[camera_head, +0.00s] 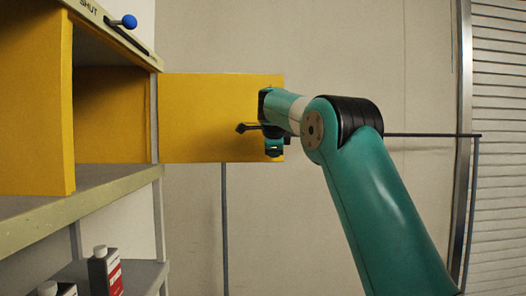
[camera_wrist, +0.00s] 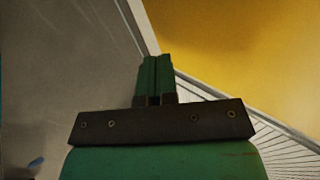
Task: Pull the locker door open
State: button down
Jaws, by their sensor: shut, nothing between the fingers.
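The locker is a yellow box (camera_head: 38,110) on a shelf at the left of the head view, with its front open to the right. A flat yellow panel, which looks like its door (camera_head: 195,115), stands swung out to the right of the opening. My gripper (camera_wrist: 155,72) is shut and empty in the wrist view, with its green fingers together and the yellow surface beyond them at the upper right. In the head view it is at the panel's right part. A small dark piece beside it could be a handle or part of my gripper; I cannot tell whether they touch.
Red-and-grey bottles (camera_head: 105,272) stand on the lower shelf (camera_head: 145,276). A dark rail (camera_head: 430,135) runs behind my arm at the right, near a slatted shutter (camera_head: 500,200). Plain wall lies behind.

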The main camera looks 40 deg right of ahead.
jog(key=shift+w+d, duration=0.2)
jog(key=shift+d, duration=0.05)
jog(key=shift+a, duration=0.1)
jog(key=s+a+r+b, duration=0.3)
jog(key=s+a+r, duration=0.2)
jog(key=s, duration=0.5)
jog(key=shift+r, duration=0.9)
